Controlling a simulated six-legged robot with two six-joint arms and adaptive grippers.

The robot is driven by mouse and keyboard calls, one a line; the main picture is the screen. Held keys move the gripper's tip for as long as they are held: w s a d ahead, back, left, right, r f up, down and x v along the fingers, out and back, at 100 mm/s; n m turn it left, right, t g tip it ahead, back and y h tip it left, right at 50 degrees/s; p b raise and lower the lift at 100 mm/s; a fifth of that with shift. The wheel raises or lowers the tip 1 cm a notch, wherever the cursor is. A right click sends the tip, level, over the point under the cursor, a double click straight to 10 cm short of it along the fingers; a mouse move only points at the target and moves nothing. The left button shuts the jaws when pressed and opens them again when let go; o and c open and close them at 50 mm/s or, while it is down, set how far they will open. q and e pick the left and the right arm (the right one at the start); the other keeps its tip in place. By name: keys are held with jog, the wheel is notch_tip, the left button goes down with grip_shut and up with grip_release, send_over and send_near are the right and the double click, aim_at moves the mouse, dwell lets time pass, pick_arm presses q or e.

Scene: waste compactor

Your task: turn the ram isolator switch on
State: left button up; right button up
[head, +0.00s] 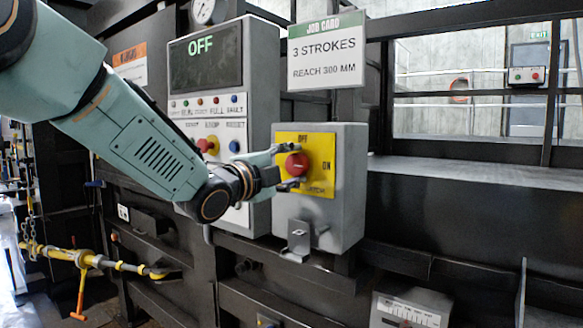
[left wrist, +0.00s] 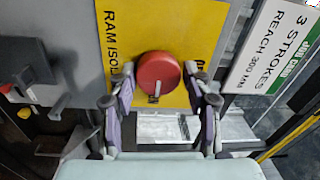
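The ram isolator switch is a round red knob (head: 297,165) on a yellow plate (head: 322,150) on the front of a grey box (head: 349,185). The plate reads OFF at the top and ON at the right. My left gripper (head: 287,167) is in front of the knob with its fingers apart, one above and one below it. In the left wrist view the open fingers (left wrist: 158,85) stand on either side of the red knob (left wrist: 160,72). I cannot tell whether they touch it. The knob's pointing direction is unclear. My right gripper is not in view.
A control panel (head: 205,62) left of the box shows OFF on its display, with lamps and buttons below. A job card (head: 326,50) hangs above the box. A metal hasp (head: 298,238) sticks out below the plate. A yellow bar (head: 100,262) lies low at the left.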

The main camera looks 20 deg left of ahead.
pick_arm(q)
jog(key=o, duration=0.3)
jog(key=shift+f, duration=0.1)
jog(key=shift+s, duration=0.1)
jog(key=v, duration=0.7)
jog(key=shift+s, duration=0.15)
jog(key=shift+a, duration=0.15)
